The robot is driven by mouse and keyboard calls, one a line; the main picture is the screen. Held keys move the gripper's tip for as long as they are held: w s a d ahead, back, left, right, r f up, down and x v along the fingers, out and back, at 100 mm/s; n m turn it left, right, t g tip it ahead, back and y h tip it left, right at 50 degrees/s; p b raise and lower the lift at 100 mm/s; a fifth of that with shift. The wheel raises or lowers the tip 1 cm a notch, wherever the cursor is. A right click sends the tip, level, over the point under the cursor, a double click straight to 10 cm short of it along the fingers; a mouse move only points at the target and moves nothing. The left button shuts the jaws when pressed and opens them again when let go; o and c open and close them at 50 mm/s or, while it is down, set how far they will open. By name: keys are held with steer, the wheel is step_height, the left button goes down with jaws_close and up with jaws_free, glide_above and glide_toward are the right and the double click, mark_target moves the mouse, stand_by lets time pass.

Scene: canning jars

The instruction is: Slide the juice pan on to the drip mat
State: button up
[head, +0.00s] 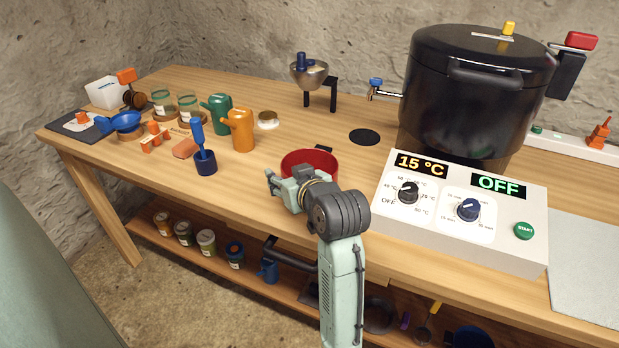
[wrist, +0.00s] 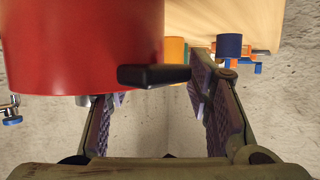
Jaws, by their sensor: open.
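The juice pan is a red round pan (head: 318,160) on the bench, just beyond my gripper (head: 284,182) in the head view. A dark piece behind its rim may be another handle. In the wrist view the pan's red wall (wrist: 80,45) fills the upper left. A black handle (wrist: 150,75) sticks out from it across the gap between my open fingers (wrist: 155,95). I cannot tell whether a finger touches it. A black round disc (head: 364,137), which looks like the drip mat, lies flat and bare behind and right of the pan.
A large black pot (head: 470,100) with a blue-handled tap (head: 376,84) stands beyond the disc. A white control box (head: 460,215) is right of the pan. A blue brush pot (head: 206,163) and orange jug (head: 240,130) stand left. Bench between pan and disc looks clear.

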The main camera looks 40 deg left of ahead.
jaws_close()
stand_by(0.5)
steer(key=shift+f, duration=0.15)
stand_by(0.4)
